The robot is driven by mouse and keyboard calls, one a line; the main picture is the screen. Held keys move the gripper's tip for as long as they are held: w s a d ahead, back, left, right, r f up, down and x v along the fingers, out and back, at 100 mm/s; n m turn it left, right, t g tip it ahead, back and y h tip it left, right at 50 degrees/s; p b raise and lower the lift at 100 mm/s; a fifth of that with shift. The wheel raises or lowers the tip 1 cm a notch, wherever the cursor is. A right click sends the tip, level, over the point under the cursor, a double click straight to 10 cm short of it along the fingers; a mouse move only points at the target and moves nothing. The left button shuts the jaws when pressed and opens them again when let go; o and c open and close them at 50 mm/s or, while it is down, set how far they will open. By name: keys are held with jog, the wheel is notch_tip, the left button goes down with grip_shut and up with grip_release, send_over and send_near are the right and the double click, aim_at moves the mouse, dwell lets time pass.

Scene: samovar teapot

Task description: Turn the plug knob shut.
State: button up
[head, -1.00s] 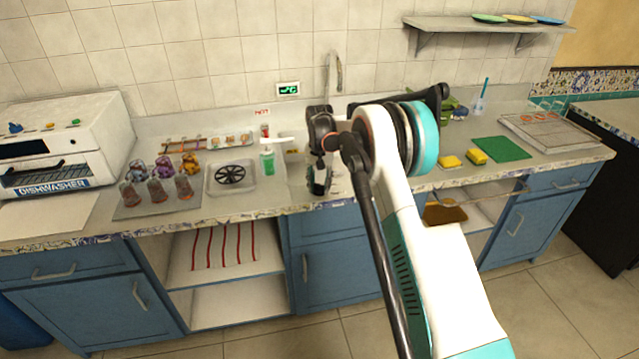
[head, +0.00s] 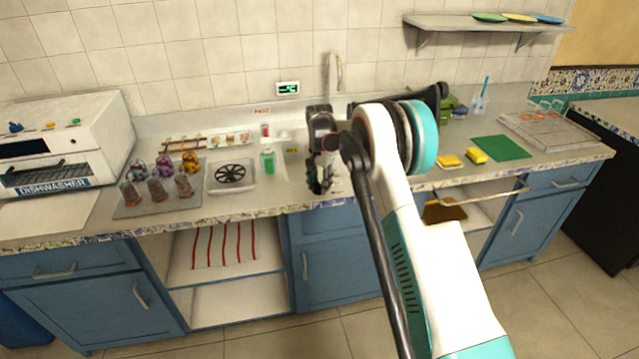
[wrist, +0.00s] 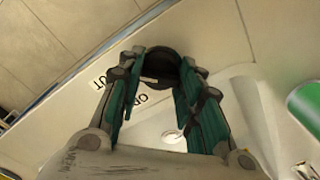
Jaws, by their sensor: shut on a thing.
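The plug knob (wrist: 160,62) is a round black knob on the pale counter at the sink's front edge, seen in the wrist view. My gripper (wrist: 163,78) is shut on it, with one teal finger on each side. Printed lettering, partly covered by the fingers, shows beside the knob: an end of a word reading "UT" (wrist: 97,80) and a start reading "OP" (wrist: 141,98). I cannot tell which word the knob points to. In the head view my gripper (head: 319,182) points down at the counter's front edge and hides the knob.
The sink basin with its drain (wrist: 172,137) lies beside the knob. A green soap bottle (head: 268,160) stands left of my gripper. A tap (head: 334,72) rises behind.

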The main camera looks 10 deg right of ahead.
aim_at(319, 184)
jog(key=o, duration=1.1)
notch_tip(319, 184, up, 12)
